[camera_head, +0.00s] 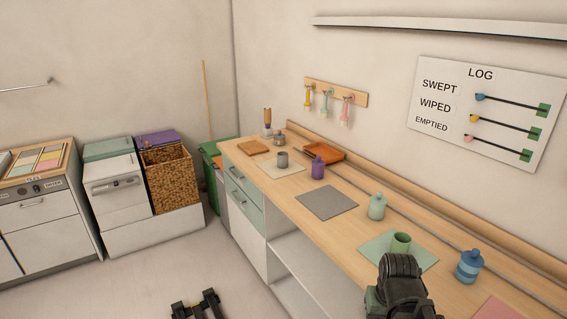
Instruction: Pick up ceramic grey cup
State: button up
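The grey ceramic cup (282,159) stands upright on a beige mat (268,170) toward the far end of the wooden counter. My gripper (196,304) shows at the bottom edge, over the floor left of the counter. Its two dark fingertips are apart with nothing seen between them, and its rear is cut off by the frame. It is well short of the cup and not touching it. A dark link of my arm (400,290) covers part of the near counter.
A purple jar (318,168), an orange tray (324,151), a small grey jar (279,138) and a wooden board (253,147) are near the cup. Floor (150,275) is clear at left.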

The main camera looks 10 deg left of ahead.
dwell(0.3)
jog(key=o, duration=0.9)
jog(key=shift+o, duration=0.2)
